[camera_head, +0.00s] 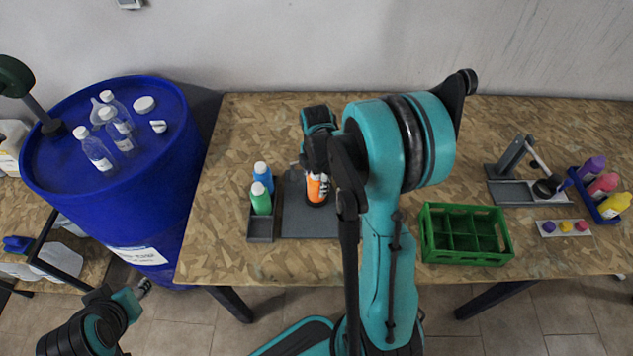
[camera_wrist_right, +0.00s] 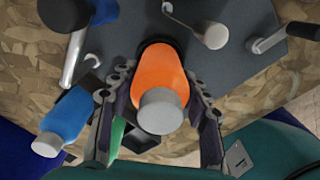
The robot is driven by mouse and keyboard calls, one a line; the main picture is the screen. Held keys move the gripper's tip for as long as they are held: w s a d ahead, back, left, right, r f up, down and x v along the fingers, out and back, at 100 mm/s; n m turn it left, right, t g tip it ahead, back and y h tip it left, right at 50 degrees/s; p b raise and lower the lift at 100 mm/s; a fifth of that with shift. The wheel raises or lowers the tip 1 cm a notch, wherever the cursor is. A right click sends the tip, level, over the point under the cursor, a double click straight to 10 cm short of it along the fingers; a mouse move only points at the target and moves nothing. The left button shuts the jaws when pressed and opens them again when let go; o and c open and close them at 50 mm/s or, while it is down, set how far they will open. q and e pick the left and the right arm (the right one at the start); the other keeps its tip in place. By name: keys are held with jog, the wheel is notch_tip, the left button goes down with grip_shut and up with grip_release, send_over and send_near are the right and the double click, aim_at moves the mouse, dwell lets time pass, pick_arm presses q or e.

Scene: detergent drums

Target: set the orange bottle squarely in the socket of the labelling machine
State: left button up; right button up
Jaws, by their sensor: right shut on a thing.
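The orange bottle (camera_head: 314,188) with a grey cap stands on the labelling machine's dark grey plate (camera_head: 300,218). In the right wrist view the orange bottle (camera_wrist_right: 160,72) lies between the two fingers of my right gripper (camera_wrist_right: 160,112), which is shut on it. A dark round rim, apparently the socket (camera_wrist_right: 146,43), shows at the bottle's base; the body hides most of it, so I cannot tell if the bottle is fully seated. My right gripper (camera_head: 318,165) is partly hidden by its own arm in the head view. My left gripper (camera_head: 138,293) is low at the left, its jaws unclear.
A blue bottle (camera_head: 262,174) and green bottle (camera_head: 260,200) stand in a grey tray (camera_head: 261,237) beside the plate. A green crate (camera_head: 466,258) stands to the right. Metal posts (camera_wrist_right: 215,36) rise near the orange bottle. A blue drum (camera_head: 155,200) stands left of the table.

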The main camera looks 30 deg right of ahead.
jog(key=o, duration=1.8)
jog(key=shift+r, duration=0.2)
jog(key=shift+r+p, duration=2.85)
jog(key=shift+r, duration=0.8)
jog(key=s+a+r+m+t+b, duration=0.1)
jog(key=s+a+r+m+t, duration=0.2)
jog(key=s+a+r+m, duration=0.2)
jog(key=s+a+r+m+t+b, duration=0.1)
jog(key=s+a+r+m+t, duration=0.3)
jog(key=a+m, duration=0.6)
jog(key=s+r+m, duration=0.1)
jog(key=m, duration=0.2)
